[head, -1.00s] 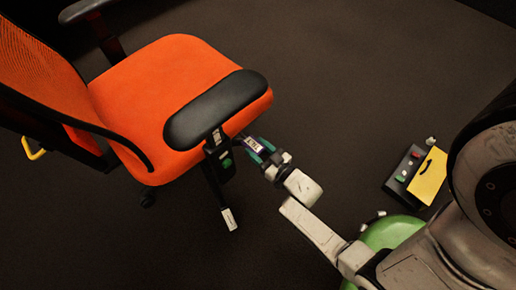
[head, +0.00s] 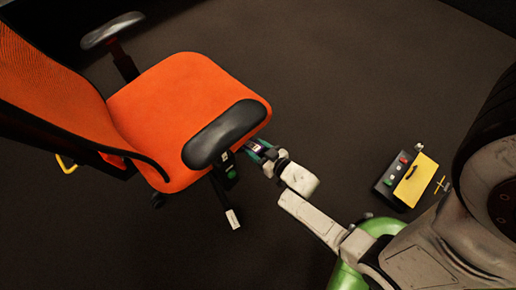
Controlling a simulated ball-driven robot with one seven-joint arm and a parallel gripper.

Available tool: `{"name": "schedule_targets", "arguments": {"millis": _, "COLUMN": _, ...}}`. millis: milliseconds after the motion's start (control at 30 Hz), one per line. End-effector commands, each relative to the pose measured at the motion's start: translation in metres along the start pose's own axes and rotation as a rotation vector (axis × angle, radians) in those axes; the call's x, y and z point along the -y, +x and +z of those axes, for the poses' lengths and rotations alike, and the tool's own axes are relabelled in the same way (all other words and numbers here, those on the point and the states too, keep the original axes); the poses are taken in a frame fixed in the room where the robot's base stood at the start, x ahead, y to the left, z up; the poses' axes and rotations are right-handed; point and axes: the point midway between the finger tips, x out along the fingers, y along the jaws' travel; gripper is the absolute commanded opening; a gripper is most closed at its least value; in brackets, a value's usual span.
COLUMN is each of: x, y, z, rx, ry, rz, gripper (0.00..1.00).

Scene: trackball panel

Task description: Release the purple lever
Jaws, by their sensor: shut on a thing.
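My gripper (head: 259,149) is at the right edge of the orange chair's seat (head: 190,95), just beyond the front end of the near armrest (head: 225,133). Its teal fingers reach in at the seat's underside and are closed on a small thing. A small dark, purplish piece with a pale mark shows between the fingers. It looks like the purple lever, but it is too small and too covered to be sure. The rest of it is hidden by the fingers, seat and armrest.
A black armrest bracket with a green knob (head: 231,173) and a pale-tipped lever (head: 233,218) stand close beside my gripper. A yellow and black box (head: 415,180) with coloured buttons lies on the floor at right. Open dark floor (head: 350,80) spreads behind.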

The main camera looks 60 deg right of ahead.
Motion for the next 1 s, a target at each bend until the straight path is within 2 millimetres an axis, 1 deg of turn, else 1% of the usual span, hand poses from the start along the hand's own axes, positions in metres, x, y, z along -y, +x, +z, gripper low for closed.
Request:
{"name": "schedule_targets", "arguments": {"millis": 33, "x": 0.000, "y": 0.001, "z": -0.009, "rx": -0.013, "ry": 0.000, "rz": -0.002, "gripper": 0.00}}
{"name": "schedule_targets", "arguments": {"millis": 367, "x": 0.000, "y": 0.002, "z": -0.010, "rx": -0.018, "ry": 0.001, "rz": -0.001, "gripper": 0.00}}
{"name": "schedule_targets", "arguments": {"millis": 400, "x": 0.000, "y": 0.002, "z": -0.010, "rx": -0.018, "ry": 0.001, "rz": -0.001, "gripper": 0.54}}
{"name": "schedule_targets", "arguments": {"millis": 633, "x": 0.000, "y": 0.001, "z": -0.008, "rx": -0.012, "ry": 0.000, "rz": -0.001, "gripper": 0.76}}
{"name": "schedule_targets", "arguments": {"millis": 867, "x": 0.000, "y": 0.000, "z": -0.007, "rx": -0.010, "ry": 0.000, "rz": -0.001, "gripper": 0.77}}
{"name": "schedule_targets", "arguments": {"millis": 1000, "x": 0.000, "y": -0.008, "z": -0.007, "rx": -0.008, "ry": 0.000, "rz": -0.001, "gripper": 0.77}}
